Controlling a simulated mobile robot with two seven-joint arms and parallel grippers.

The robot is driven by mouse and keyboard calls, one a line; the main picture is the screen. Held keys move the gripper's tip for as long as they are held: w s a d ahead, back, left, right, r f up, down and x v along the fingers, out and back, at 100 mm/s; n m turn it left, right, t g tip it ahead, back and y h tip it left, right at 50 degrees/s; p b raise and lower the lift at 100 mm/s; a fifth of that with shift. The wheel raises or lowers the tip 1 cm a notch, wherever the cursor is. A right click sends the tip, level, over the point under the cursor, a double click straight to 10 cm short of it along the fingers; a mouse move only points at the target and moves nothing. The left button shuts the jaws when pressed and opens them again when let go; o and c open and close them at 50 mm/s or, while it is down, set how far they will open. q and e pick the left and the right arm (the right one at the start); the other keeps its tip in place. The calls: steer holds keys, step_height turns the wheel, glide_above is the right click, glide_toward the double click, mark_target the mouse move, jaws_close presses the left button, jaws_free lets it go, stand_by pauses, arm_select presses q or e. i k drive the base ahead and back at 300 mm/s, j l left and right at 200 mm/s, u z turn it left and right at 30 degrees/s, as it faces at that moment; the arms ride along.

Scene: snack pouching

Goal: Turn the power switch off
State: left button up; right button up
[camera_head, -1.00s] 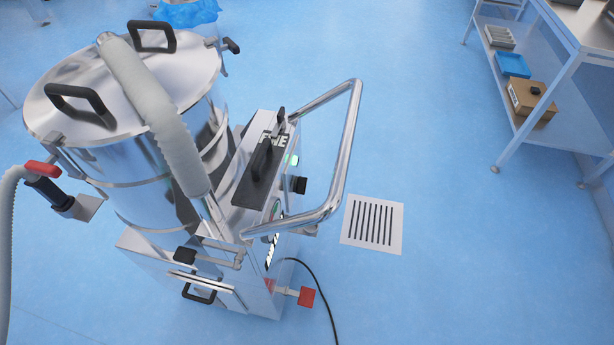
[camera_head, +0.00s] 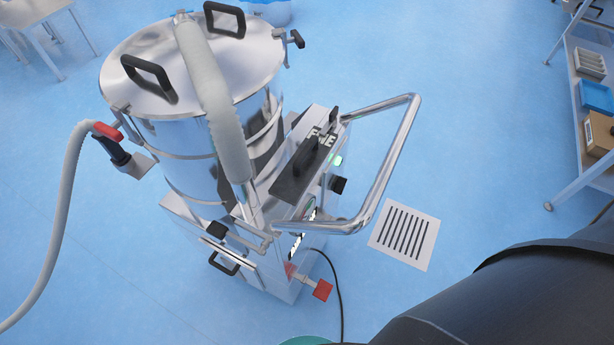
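A steel machine with a tall drum (camera_head: 190,140) stands on the blue floor, left of the picture's middle. A small control box (camera_head: 305,165) with a black plate on top is joined to it. On the box's right face are a small green light (camera_head: 337,160) and a black knob-like part (camera_head: 339,184) below it. I cannot tell for certain which of these is the power switch, or its position. A dark arm link (camera_head: 500,300), seemingly mine, fills the lower right corner. Neither gripper is in view.
A bent steel handlebar (camera_head: 385,180) sticks out right of the box. A red-ended fitting (camera_head: 322,290) and black cable (camera_head: 338,290) are low on the machine. A grey hose (camera_head: 65,210) hangs at left. A floor grate (camera_head: 405,235) and shelving (camera_head: 566,110) lie right, with open floor between.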

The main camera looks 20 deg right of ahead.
mark_target(339, 185)
steer(key=l+u, duration=0.25)
steer(key=l, duration=0.2)
steer(key=l+u, duration=0.25)
steer(key=l, duration=0.2)
steer(key=k+l+u, duration=0.1)
steer(key=l+u, duration=0.15)
steer(key=l, duration=0.2)
steer(key=k+l+u, duration=0.1)
steer(key=l+u, duration=0.15)
steer(key=l, duration=0.2)
steer(key=k+l+u, duration=0.1)
steer(key=l+u, duration=0.2)
steer(key=l, duration=0.1)
